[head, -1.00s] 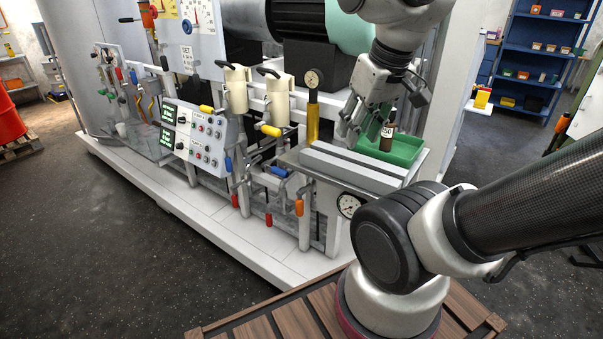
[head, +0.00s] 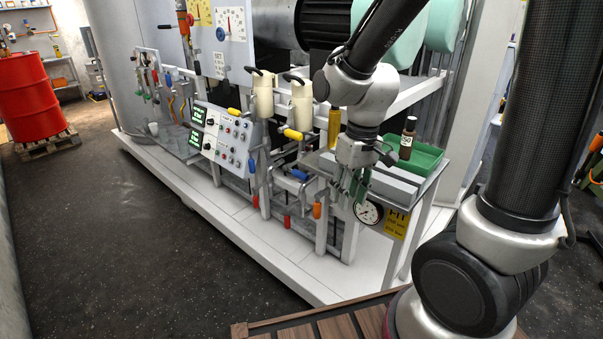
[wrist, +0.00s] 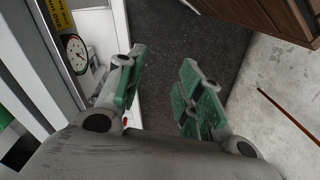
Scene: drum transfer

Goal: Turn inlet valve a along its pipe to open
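Several coloured valve handles show in the head view on the pipework below two cream cylinders. A yellow handle (head: 293,134) lies crosswise under the right cylinder (head: 302,102), and another yellow handle (head: 235,112) sits by the left cylinder (head: 263,93). Blue handles (head: 300,174) and red and orange handles (head: 317,210) are lower. No readable label tells which one is inlet valve a. My gripper (head: 352,190) points down at the bench's front edge, right of the valves. In the wrist view its green-padded fingers (wrist: 162,92) are apart with only floor between them.
A brown bottle (head: 407,138) stands at the green tray (head: 425,158) on the bench. A round gauge (head: 368,212) and a yellow sign (head: 396,222) are close to my gripper. A red drum (head: 30,98) stands on a pallet at far left. The floor before the skid is clear.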

